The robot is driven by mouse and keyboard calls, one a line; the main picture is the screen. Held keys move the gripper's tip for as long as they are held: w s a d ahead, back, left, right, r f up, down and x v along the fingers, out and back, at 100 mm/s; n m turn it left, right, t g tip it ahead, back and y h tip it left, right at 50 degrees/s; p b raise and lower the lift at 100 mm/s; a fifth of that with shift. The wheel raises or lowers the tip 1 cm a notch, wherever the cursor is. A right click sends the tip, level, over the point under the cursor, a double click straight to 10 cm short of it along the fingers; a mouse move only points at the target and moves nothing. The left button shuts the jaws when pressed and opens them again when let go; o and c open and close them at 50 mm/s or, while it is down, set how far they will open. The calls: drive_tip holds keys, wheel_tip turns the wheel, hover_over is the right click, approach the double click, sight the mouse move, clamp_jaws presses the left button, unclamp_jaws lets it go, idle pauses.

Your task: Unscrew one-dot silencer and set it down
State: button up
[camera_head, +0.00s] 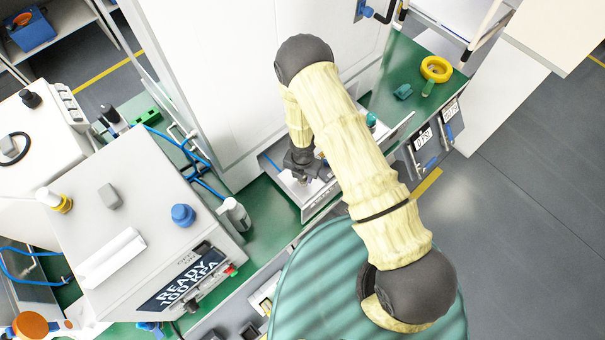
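My gripper (302,178) points down at the end of my cream-sleeved arm, over a light grey tray-like fixture (318,203) on the green bench. Its fingers are small and dark here, and I cannot tell whether they are open or shut or hold anything. I cannot make out the one-dot silencer; the gripper and arm cover part of the fixture. A small teal part (371,120) shows just right of my arm, and I cannot tell what it is.
A grey press box (150,235) with a "READY 100 KPA" display stands at left, with a grey bottle (234,214) beside it. A white cabinet (215,80) rises behind the gripper.

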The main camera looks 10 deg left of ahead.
drive_tip(key=shift+m, duration=1.1)
drive_tip(key=c, duration=0.6)
drive_tip(key=shift+o, duration=0.2)
drive_tip(key=shift+n, duration=0.9)
drive_tip(key=shift+n, duration=0.9)
drive_tip(key=shift+n+b, duration=0.3)
drive_tip(key=shift+n, duration=0.5)
